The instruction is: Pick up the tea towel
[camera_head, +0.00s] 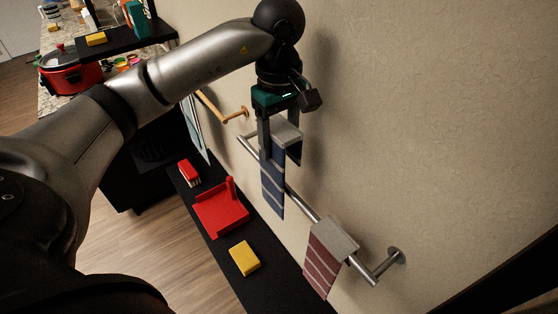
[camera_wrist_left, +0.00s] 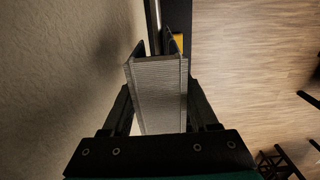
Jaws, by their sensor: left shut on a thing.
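A blue striped tea towel (camera_head: 272,185) with a grey top fold is at the upper part of the metal wall rail (camera_head: 299,203). My left gripper (camera_head: 281,150) points down with one finger on each side of the towel and is shut on it. The grey fold appears a little above the rail; the blue front hangs down across it. In the left wrist view the towel's grey ribbed top (camera_wrist_left: 159,95) fills the space between the fingers. A red striped towel (camera_head: 323,265) hangs lower on the same rail. My right gripper is not in view.
A black shelf (camera_head: 285,290) below holds a red holder (camera_head: 220,210), a yellow block (camera_head: 244,258) and a small red-and-white item (camera_head: 189,172). A wooden rail (camera_head: 222,110) with a pale blue cloth (camera_head: 196,131) is beyond. The wall (camera_head: 440,120) is close behind the gripper.

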